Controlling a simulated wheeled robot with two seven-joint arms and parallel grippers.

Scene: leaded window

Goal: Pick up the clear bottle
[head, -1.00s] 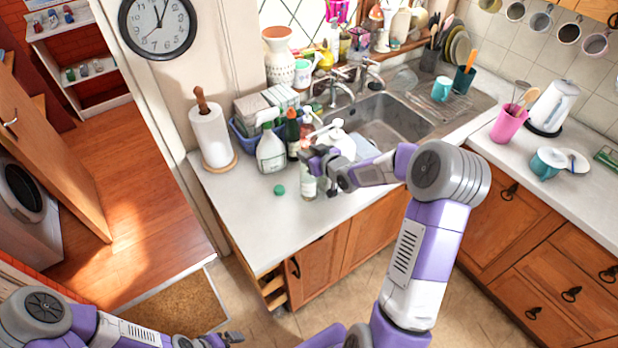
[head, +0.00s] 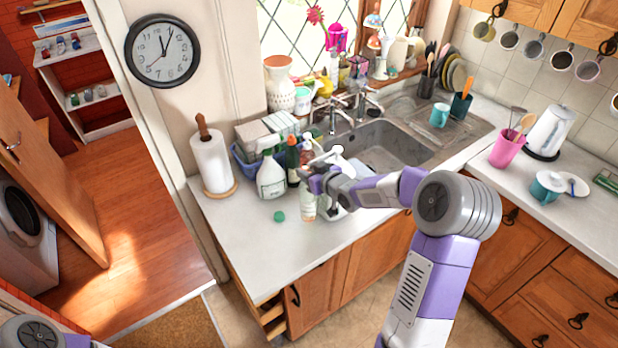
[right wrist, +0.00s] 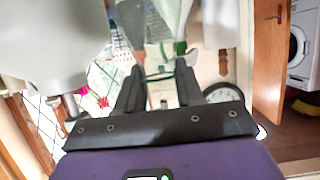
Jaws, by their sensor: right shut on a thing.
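The clear bottle (head: 308,208) is upright at the front of the sink counter, its top hidden behind my right gripper. My right gripper (head: 316,184) is shut on its upper part. I cannot tell whether its base touches the counter. In the right wrist view, the two dark fingers (right wrist: 158,92) close around a pale, see-through shape with green edges. My left gripper is out of view.
A white spray bottle (head: 270,177) and a dark bottle (head: 291,160) stand close to the left. Behind are a blue basket (head: 243,167) and the sink (head: 375,147). The front-left counter is clear.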

